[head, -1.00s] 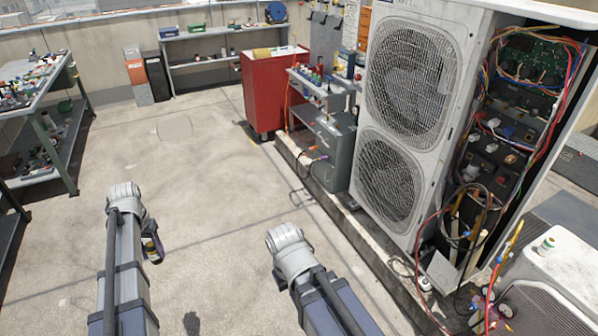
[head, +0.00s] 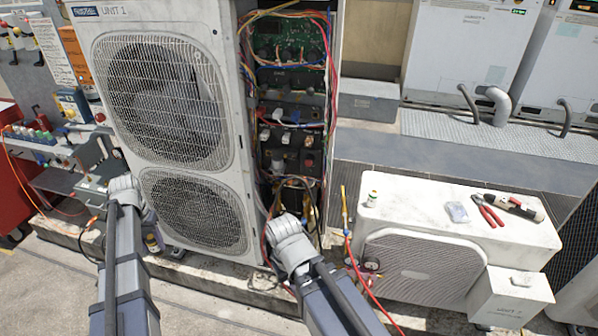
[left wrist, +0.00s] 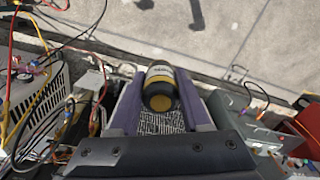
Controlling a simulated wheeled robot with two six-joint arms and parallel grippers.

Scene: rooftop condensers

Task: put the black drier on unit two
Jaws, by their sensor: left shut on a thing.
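The black drier (left wrist: 160,88), a dark cylinder with yellow bands, is held between the purple fingers of my left gripper (left wrist: 158,100) in the left wrist view. In the head view my left gripper (head: 152,232) shows small beside my left forearm, in front of unit one, with part of the drier (head: 153,243) below it. Unit two (head: 420,203) is the low white condenser at right, apart from the drier. My right forearm is in front of unit one's open side; its gripper fingers do not show.
On unit two's top lie red pliers (head: 490,212), a dark cylindrical item with light ends (head: 514,207), a clear packet (head: 457,212) and a small jar (head: 371,199). Tall unit one (head: 240,60) stands left of it. A red hose (head: 362,285) and a yellow one hang between them.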

